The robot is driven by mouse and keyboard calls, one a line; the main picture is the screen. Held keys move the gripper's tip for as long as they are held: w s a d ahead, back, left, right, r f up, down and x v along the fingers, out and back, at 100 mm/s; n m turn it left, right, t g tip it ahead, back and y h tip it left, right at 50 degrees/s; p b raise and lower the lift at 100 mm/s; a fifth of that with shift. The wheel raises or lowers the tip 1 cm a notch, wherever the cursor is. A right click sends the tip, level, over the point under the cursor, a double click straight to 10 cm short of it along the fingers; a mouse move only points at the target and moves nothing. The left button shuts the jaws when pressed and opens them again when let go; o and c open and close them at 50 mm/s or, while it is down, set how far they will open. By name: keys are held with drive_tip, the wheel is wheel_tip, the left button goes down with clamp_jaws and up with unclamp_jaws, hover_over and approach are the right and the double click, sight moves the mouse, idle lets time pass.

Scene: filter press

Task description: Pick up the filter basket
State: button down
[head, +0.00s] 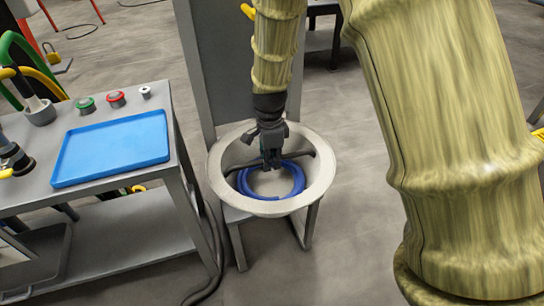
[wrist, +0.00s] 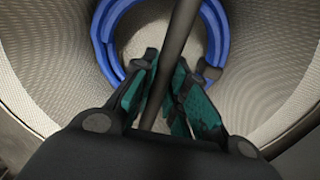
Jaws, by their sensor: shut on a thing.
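The filter basket (head: 322,186) is a pale grey, wide-rimmed bowl with mesh-like inner walls, which also show in the wrist view (wrist: 268,60). It sits in a grey metal stand. A dark bar (head: 310,153) crosses its mouth and runs between my fingers in the wrist view (wrist: 182,25). My gripper (head: 271,160) points down into the basket and is shut on this bar; the fingers also show in the wrist view (wrist: 166,78). A blue ring (head: 294,184) lies low inside the basket. My gripper hides part of the bar and the ring.
A grey metal table (head: 190,226) stands to the left, with a blue tray (head: 112,148), a green button (head: 86,104) and a red button (head: 116,98) on top. A dark cable (head: 212,262) runs down beside it. Open grey floor lies in front.

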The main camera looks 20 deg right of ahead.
sight(292, 202)
drive_tip(key=s+p, duration=0.1)
drive_tip(key=s, duration=0.9)
drive_tip(key=s+p, duration=0.1)
drive_tip(key=s, duration=0.5)
drive_tip(key=shift+d+r+p, duration=0.1)
drive_tip(key=shift+d+p, duration=0.2)
drive_tip(key=shift+p, duration=0.05)
drive_tip(key=shift+s+r+p, duration=0.15)
drive_tip(key=shift+r+p, duration=0.2)
drive_tip(key=shift+p, duration=0.15)
wheel_tip(292, 202, up, 2)
drive_tip(key=p, duration=0.3)
drive_tip(key=shift+r, duration=0.15)
drive_tip(key=shift+p, duration=0.4)
